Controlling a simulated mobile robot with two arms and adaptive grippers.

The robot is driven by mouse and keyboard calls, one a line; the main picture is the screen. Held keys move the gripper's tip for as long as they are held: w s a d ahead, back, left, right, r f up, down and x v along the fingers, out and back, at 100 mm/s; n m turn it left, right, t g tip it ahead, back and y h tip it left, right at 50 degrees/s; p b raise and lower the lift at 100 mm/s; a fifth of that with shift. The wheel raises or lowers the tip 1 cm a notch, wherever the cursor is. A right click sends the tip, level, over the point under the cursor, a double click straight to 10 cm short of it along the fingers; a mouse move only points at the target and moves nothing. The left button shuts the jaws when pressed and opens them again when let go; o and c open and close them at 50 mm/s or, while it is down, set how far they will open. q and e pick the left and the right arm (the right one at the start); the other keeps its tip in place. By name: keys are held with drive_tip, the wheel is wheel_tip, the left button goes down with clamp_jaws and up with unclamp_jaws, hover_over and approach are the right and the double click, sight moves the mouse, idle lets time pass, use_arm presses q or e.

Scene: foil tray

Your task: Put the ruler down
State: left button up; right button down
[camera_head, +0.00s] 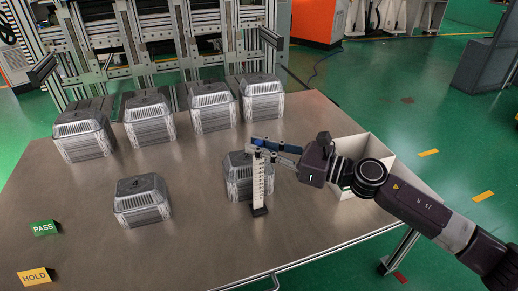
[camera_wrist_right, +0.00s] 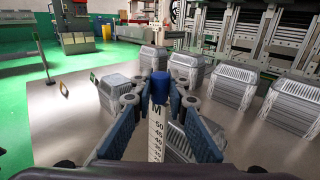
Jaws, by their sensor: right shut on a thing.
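The ruler (camera_head: 258,183) is a white upright strip with dark scale marks and a dark foot. In the right wrist view the ruler (camera_wrist_right: 156,135) shows numbers and a blue top between the fingers. My right gripper (camera_head: 262,148) is shut on it near its upper end. The ruler stands in front of a silver foil tray (camera_head: 236,184) and partly hides it. I cannot tell whether its foot touches the table (camera_head: 200,240). My left gripper is not in view.
Several silver foil trays line the back of the table, and another foil tray (camera_head: 142,203) sits front left. A green PASS sign (camera_head: 44,228) and a yellow HOLD sign (camera_head: 34,277) stand at the left. A white open box (camera_head: 382,150) is behind my right arm. The front middle is clear.

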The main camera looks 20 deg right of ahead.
drive_tip(key=shift+f, duration=0.1)
drive_tip(key=c, duration=1.9)
unclamp_jaws()
drive_tip(key=shift+r, duration=0.3)
drive_tip(key=shift+b+v, duration=0.65)
drive_tip(key=shift+v, duration=5.35)
drive_tip(key=shift+s+f, duration=0.1)
drive_tip(key=shift+f, duration=0.05)
